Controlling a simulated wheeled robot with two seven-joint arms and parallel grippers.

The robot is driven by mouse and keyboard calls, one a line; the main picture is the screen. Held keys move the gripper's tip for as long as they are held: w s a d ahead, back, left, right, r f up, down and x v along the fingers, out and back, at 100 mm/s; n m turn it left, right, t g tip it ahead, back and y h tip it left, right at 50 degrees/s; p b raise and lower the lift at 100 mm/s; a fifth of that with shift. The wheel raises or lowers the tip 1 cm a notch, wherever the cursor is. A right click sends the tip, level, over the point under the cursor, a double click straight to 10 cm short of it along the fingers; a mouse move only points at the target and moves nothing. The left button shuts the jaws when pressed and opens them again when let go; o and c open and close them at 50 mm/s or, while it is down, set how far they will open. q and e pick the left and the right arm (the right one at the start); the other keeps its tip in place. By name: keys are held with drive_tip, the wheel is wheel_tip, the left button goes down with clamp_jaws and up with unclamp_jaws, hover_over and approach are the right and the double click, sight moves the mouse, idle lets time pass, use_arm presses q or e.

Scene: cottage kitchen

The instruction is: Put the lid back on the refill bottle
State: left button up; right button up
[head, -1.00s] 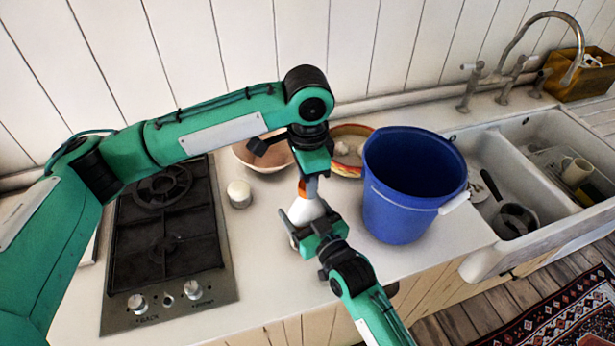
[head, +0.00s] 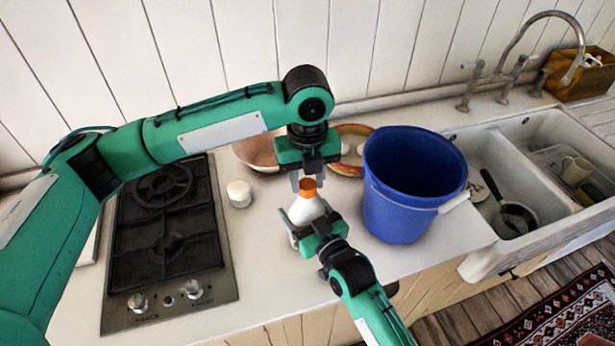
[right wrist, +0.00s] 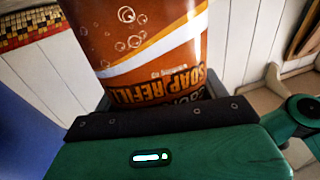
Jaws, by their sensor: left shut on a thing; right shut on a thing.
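The refill bottle (head: 303,212) stands on the counter in the head view, white toward its top. Its orange label with soap refill lettering fills the upper part of the right wrist view (right wrist: 145,45). My right gripper (head: 308,229) is shut around the bottle's body from the front. The orange lid (head: 308,187) is at the top of the bottle. My left gripper (head: 308,182) points down from above, shut on the lid. I cannot tell how firmly the lid is seated.
A blue bucket (head: 385,205) stands close on the right. A white jar (head: 239,193) and a stove (head: 165,240) are on the left. A pinkish bowl (head: 256,152) and a patterned bowl (head: 350,168) sit behind. The sink (head: 480,165) is far right.

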use_arm(q)
drive_tip(key=m, duration=0.5)
drive_tip(key=shift+w, duration=0.1)
drive_tip(key=m, duration=1)
drive_tip(key=o, duration=0.9)
drive_tip(key=shift+o, duration=0.2)
